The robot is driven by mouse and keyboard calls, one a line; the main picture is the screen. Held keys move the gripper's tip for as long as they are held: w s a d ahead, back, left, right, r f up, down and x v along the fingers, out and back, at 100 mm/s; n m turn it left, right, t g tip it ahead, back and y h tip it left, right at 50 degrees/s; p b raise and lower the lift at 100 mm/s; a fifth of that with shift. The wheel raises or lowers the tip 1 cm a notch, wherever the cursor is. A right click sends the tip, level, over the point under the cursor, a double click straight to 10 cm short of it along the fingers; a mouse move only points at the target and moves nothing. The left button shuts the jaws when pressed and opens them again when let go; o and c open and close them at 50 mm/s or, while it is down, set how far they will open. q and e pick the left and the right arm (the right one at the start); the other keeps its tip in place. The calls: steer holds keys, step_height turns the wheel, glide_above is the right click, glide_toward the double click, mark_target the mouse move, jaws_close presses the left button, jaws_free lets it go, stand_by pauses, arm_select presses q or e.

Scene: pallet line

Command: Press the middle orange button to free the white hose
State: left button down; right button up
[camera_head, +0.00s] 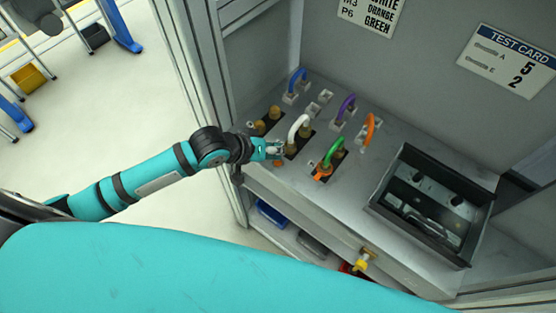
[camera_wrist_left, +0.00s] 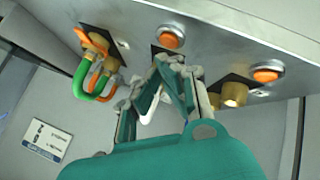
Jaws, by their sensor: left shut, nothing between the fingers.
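The white hose (camera_head: 299,128) arches over a dark plate in the middle of the front row on the grey worktop. In the left wrist view, the middle orange button (camera_wrist_left: 171,37) sits on the worktop, with a small orange part of it (camera_head: 278,163) in the head view. My left gripper (camera_head: 275,151) is shut and empty beside the white hose, on the button's side. In the left wrist view, its fingertips (camera_wrist_left: 174,62) are very close to the button; I cannot tell whether they touch. The fingers hide most of the white hose there. My right gripper is not in view.
A green hose (camera_head: 334,152) stands to the right and bare brass fittings (camera_head: 267,121) to the left. Blue (camera_head: 297,80), purple (camera_head: 346,107) and orange (camera_head: 370,128) hoses stand behind. A black tray (camera_head: 384,212) lies at the right.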

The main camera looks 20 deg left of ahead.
arm_select(q)
steer(key=shift+f, duration=0.15)
steer(key=shift+f, duration=0.25)
steer(key=shift+f, duration=0.5)
stand_by(1.0)
steer(key=shift+r, duration=0.1)
steer(key=shift+r+p, duration=0.8)
steer(key=shift+p, duration=0.5)
step_height(320, 180, up, 5)
steer(key=p, duration=0.6)
steer(key=shift+r, duration=0.1)
